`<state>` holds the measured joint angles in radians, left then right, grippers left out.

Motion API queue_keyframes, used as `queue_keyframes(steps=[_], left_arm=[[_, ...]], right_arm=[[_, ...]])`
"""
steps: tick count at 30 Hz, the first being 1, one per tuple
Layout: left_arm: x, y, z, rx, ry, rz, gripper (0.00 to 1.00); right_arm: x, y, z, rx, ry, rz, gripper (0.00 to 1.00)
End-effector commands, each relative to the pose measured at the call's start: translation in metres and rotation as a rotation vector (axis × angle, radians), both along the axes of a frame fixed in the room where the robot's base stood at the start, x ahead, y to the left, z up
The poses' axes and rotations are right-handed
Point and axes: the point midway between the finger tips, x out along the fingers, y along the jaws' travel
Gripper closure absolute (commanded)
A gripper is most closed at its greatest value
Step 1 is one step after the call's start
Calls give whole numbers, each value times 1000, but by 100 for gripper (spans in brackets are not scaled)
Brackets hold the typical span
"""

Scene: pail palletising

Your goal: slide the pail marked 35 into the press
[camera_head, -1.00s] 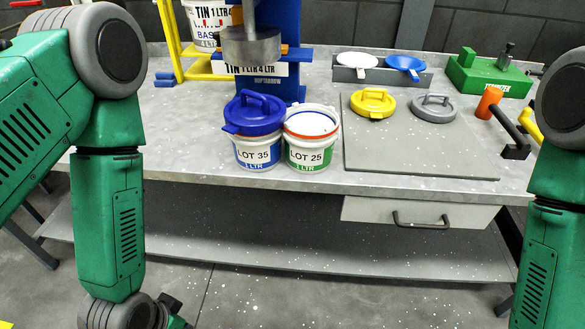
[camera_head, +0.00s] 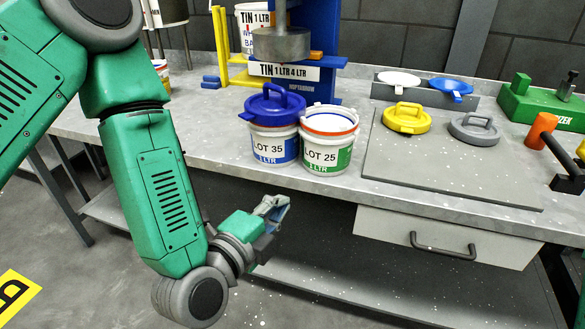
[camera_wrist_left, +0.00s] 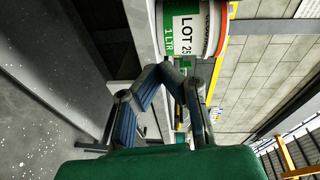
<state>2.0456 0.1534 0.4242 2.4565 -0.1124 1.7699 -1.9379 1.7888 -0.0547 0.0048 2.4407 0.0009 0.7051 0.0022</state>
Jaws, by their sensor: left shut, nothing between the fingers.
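The pail marked LOT 35 (camera_head: 273,143) stands upright near the front edge of the bench, with a blue lid (camera_head: 271,103) on it. The pail marked LOT 25 (camera_head: 326,150) stands close beside it on the right, with no lid on; it also shows in the left wrist view (camera_wrist_left: 188,30). The blue press (camera_head: 314,50) with its grey round ram (camera_head: 276,44) is just behind the pails. My left gripper (camera_head: 280,206) is shut and empty, in front of the bench edge and below the pails. The right gripper is not in view.
Yellow (camera_head: 407,118) and grey (camera_head: 474,127) lids lie on a grey mat (camera_head: 440,165). White and blue scoops, a green vise (camera_head: 545,103) and an orange-headed hammer (camera_head: 541,130) are farther right. A drawer (camera_head: 440,238) juts out below the bench top.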

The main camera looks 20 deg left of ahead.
Motion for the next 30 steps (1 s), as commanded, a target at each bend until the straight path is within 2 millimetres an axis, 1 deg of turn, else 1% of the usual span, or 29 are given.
queue_keyframes(steps=[1,4,8,11,22,26,30], left_arm=[[3,1,8,30,-50,8,100],[6,2,20,77,-112,19,100],[14,4,23,89,-129,26,100],[28,1,23,87,-129,27,100],[105,-20,23,90,-128,26,100],[113,0,22,89,-125,28,100],[118,13,23,89,-124,25,100]], right_arm=[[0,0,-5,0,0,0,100],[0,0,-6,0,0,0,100],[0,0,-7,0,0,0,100],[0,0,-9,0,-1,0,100],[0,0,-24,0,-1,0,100],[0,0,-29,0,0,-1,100],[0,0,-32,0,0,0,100]])
